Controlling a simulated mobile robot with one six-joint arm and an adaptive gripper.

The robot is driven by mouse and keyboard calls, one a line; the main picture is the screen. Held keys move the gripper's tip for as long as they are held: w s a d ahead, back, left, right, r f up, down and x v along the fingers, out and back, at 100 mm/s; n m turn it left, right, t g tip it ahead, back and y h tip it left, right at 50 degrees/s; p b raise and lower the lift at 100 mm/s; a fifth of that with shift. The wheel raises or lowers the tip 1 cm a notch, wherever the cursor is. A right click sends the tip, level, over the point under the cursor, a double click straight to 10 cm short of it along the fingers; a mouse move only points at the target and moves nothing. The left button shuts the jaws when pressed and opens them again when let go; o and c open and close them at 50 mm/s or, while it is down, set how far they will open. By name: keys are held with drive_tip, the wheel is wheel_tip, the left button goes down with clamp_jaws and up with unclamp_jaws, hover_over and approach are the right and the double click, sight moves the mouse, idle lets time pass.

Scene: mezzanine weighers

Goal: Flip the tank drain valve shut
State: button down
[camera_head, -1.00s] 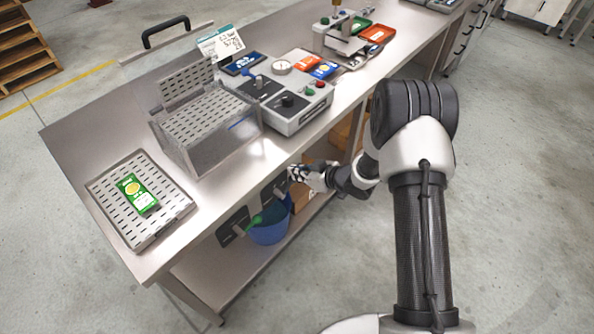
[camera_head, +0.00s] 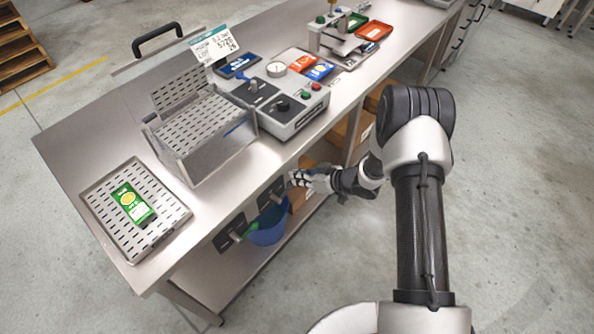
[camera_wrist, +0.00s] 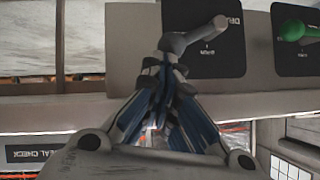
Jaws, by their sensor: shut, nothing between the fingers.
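Two dark plates are on the bench's front face. In the wrist view, one plate (camera_wrist: 207,66) carries a grey lever (camera_wrist: 196,37) that slants up to the right; its lettering is upside down and hard to read, so I cannot confirm it is the drain valve. The other plate (camera_wrist: 298,57) carries a green lever (camera_wrist: 293,30), also visible in the head view (camera_head: 248,230). My gripper (camera_wrist: 166,62) is shut and empty, its fingertips close below the grey lever's pivot end; contact is unclear. In the head view my gripper (camera_head: 293,178) is right beside the nearer-right plate (camera_head: 270,194).
The bench (camera_head: 240,170) overhangs close above. A blue bucket (camera_head: 268,232) stands below the plates, with cardboard boxes (camera_head: 308,205) beside it. A perforated tray (camera_head: 165,222) holding a green packet (camera_head: 133,203) lies on top. The floor to the right is clear.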

drive_tip(key=shift+w+d+f+b, duration=0.3)
drive_tip(key=shift+w+f, duration=0.05)
drive_tip(key=shift+f, duration=0.4)
drive_tip(key=shift+w+d+f+b, duration=0.25)
drive_tip(key=shift+w+f, duration=0.1)
drive_tip(key=shift+f, duration=0.35)
idle(1.0)
